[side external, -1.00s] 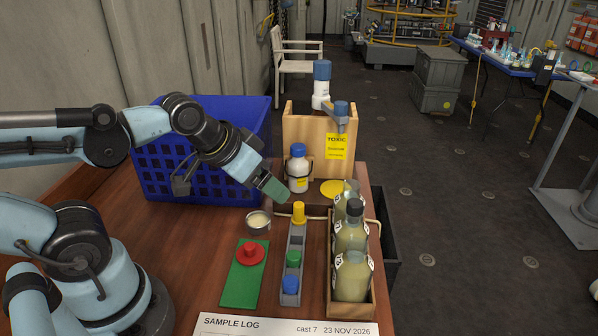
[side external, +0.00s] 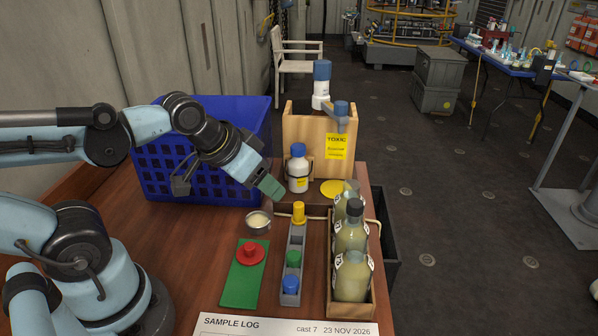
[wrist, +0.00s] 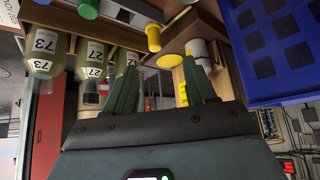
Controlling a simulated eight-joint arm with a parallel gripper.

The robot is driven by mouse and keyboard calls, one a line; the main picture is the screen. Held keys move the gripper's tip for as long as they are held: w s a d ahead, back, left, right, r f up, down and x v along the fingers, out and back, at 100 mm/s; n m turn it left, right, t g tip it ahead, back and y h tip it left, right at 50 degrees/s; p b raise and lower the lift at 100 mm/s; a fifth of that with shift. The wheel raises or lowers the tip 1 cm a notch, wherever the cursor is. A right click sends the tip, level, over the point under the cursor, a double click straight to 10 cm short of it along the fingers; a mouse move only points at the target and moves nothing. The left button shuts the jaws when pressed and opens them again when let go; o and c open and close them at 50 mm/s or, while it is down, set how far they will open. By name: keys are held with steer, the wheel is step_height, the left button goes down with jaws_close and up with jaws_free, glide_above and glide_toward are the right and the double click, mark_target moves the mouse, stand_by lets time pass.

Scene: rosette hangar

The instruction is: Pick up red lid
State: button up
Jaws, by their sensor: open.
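The red lid (side external: 249,252) is a round disc with a raised knob. It lies on a green board (side external: 241,284) on the brown table. My gripper (side external: 272,190) is above the table, behind and above the lid, near the white bottle with a blue cap (side external: 298,168). In the wrist view my gripper (wrist: 162,82) shows two dark green fingers spread apart, with nothing held between them. I cannot make out the red lid in the wrist view.
A grey rack (side external: 292,265) with yellow, green and blue caps stands right of the lid. A wooden crate (side external: 349,309) holds several bottles. A metal cup (side external: 258,222) stands behind the lid. A blue basket (side external: 160,178) and wooden box (side external: 306,135) stand farther back.

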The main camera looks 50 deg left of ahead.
steer(key=n+g, duration=0.4)
steer(key=g, duration=0.2)
glide_above(249, 246)
steer(key=shift+y, duration=0.3)
steer(key=shift+s+f, duration=0.15)
steer(key=shift+f, duration=6)
steer(key=shift+c, duration=0.3)
jaws_close()
